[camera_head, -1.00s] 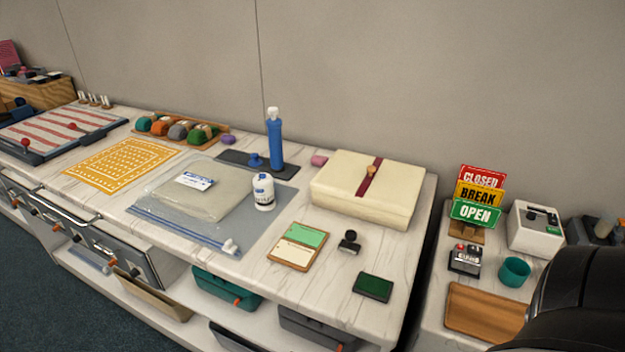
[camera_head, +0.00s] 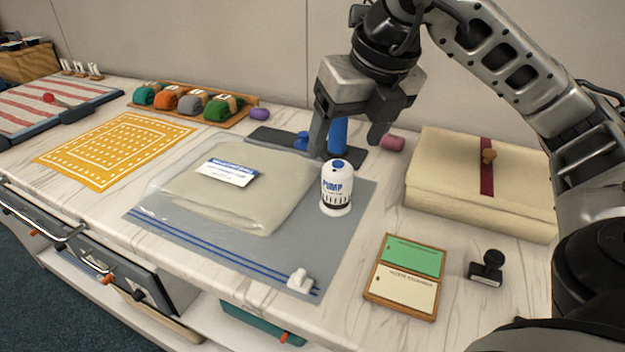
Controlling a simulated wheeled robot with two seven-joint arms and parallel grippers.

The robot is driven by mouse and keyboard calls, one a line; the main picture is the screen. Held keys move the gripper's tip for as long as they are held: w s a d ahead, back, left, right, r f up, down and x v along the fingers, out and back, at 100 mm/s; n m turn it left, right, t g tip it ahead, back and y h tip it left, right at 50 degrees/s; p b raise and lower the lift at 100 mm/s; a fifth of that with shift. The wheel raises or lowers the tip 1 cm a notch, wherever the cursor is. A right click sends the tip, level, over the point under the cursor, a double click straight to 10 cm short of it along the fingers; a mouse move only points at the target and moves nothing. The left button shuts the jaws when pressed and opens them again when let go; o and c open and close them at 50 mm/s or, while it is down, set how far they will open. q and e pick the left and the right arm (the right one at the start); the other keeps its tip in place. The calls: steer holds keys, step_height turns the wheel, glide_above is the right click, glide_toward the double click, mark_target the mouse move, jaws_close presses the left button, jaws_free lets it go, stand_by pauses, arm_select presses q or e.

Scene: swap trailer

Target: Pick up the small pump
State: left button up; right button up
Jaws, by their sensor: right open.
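The small pump (camera_head: 337,188) is a white cylinder with a blue button on top and the word PUMP on its side. It stands upright on the right part of the grey zip bag (camera_head: 235,255), beside the folded cream item inside the bag. My right gripper (camera_head: 347,148) is open, pointing down just above and behind the pump. Its fingers appear either side of a blue cylinder (camera_head: 338,135) that stands behind the pump; I see no contact with the pump. The cylinder's upper part is hidden by the gripper. My left gripper is not in view.
A cream folded bundle with a red strap (camera_head: 450,200) lies right of the pump. A green and cream card board (camera_head: 405,277) and a black stamp (camera_head: 487,268) lie in front. A tray of coloured rolls (camera_head: 190,103) and a yellow patterned cloth (camera_head: 118,150) lie left.

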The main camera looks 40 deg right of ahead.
mark_target(344, 170)
steer(key=shift+m+h, duration=0.5)
steer(key=shift+h, duration=0.2)
steer(key=w+d+f, duration=0.1)
steer(key=f, duration=0.1)
steer(key=w+d+f+b, duration=0.1)
steer(key=f, duration=0.2)
steer(key=w+d+f+b, duration=0.1)
steer(key=f, duration=0.2)
steer(key=shift+w+d+f, duration=0.1)
steer(key=shift+w+d, duration=0.2)
steer(key=shift+w, duration=0.05)
steer(key=shift+w+x, duration=0.25)
steer(key=shift+x, duration=1.2)
steer(key=shift+w+x, duration=0.25)
steer(key=shift+x, duration=1.25)
steer(key=shift+r, duration=0.25)
steer(key=c, duration=1.2)
